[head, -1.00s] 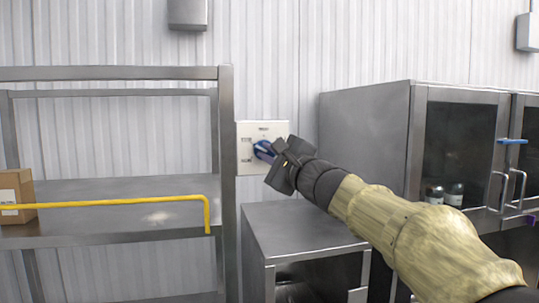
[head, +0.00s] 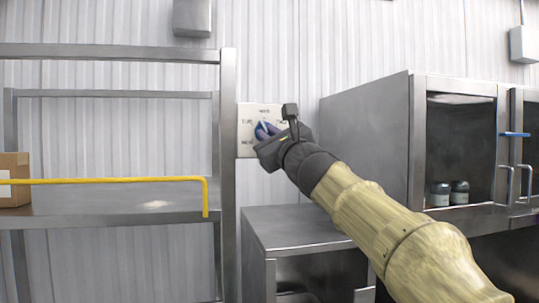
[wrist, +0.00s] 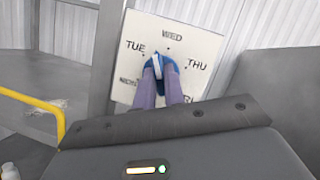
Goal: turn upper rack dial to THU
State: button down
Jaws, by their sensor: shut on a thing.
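The dial plate (head: 246,148) is a white square panel on the wall between the shelf rack and the steel cabinet. In the wrist view the plate (wrist: 205,46) shows TUE at left, WED at top and THU at right, with lower labels partly hidden. The blue dial (wrist: 172,72) has a white pointer mark (wrist: 157,65) that points up and slightly left, seemingly between TUE and WED. My gripper (wrist: 162,82) is shut on the dial, its two purple-grey fingers on either side of the knob. In the head view my gripper (head: 266,137) covers part of the dial.
A steel rack (head: 228,200) with a yellow rail (head: 120,181) stands just left of the plate. A low steel cabinet (head: 290,232) is below. A glass-door cabinet (head: 365,150) stands to the right. A cardboard box (head: 14,165) sits on the shelf.

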jog(key=shift+a+m+t+h+b, duration=0.15)
jog(key=shift+m+h+b, duration=0.6)
jog(key=shift+m+h, duration=2.2)
jog(key=shift+a+m+t+h+b, duration=0.15)
jog(key=shift+m+h+b, duration=0.6)
jog(key=shift+m, duration=4.35)
jog(key=shift+a+m+h+b, duration=0.15)
jog(key=shift+m+h+b, duration=1.15)
jog(key=shift+m, duration=2.75)
jog(key=shift+s+h+p, duration=0.1)
jog(key=shift+h+p, duration=0.45)
jog(key=shift+h, duration=0.15)
jog(key=c, duration=1.5)
grip_release()
jog(key=shift+s, duration=0.15)
